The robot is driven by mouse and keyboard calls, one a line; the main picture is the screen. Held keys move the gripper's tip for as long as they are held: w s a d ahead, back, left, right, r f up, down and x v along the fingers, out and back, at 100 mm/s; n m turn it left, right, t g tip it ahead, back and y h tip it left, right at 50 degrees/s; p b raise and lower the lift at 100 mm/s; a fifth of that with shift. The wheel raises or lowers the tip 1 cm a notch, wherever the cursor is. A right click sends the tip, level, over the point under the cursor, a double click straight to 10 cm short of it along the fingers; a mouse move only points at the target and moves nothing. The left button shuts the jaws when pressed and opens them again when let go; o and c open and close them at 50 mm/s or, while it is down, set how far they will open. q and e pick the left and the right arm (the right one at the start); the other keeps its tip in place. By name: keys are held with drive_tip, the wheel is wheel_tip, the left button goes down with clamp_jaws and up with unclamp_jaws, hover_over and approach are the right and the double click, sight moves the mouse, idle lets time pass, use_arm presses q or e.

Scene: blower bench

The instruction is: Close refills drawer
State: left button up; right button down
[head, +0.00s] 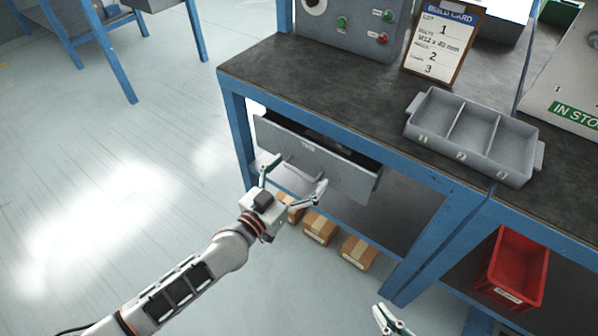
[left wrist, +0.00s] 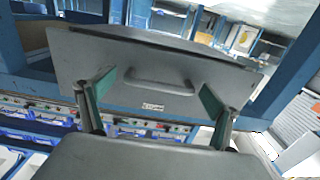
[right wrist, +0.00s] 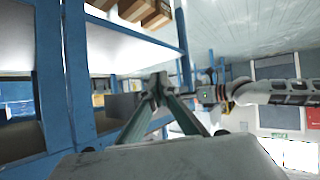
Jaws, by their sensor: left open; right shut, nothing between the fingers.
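The grey refills drawer (head: 340,172) stands partly pulled out under the bench top, with its dark inside showing along the top edge. In the left wrist view, its front (left wrist: 90,62) fills the middle, with a bar handle (left wrist: 160,84) and a small label. My left gripper (head: 296,176) is open in front of the drawer front, its fingers spread on both sides of the handle in the left wrist view. I cannot tell whether it touches the front. My right gripper (right wrist: 158,88) is shut and empty; only its tip shows at the bottom of the head view.
A grey three-part tray (head: 470,135), a build card (head: 440,45) and a control box (head: 350,28) are on the bench top. Cardboard boxes (head: 319,229) sit on the lower shelf. A red bin (head: 512,265) is at the right.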

sight(307, 164)
use_arm(q)
drive_tip(key=c, duration=1.6)
drive_tip(key=shift+w+d, duration=0.15)
drive_tip(key=shift+w, duration=0.05)
drive_tip(key=x, duration=0.2)
drive_tip(key=shift+w+d+f+b, duration=0.1)
drive_tip(key=shift+w+d+b, duration=0.1)
drive_tip(key=shift+w+b, duration=0.15)
drive_tip(key=shift+w+d, duration=0.3)
drive_tip(key=shift+w, duration=0.1)
drive_tip(key=o, duration=1.3)
drive_tip(key=shift+r, duration=0.25)
drive_tip(key=o, duration=0.3)
drive_tip(key=shift+w+d+f, duration=0.1)
drive_tip(key=shift+f, duration=0.05)
use_arm(e)
drive_tip(key=shift+a, duration=0.2)
drive_tip(key=shift+s, duration=0.1)
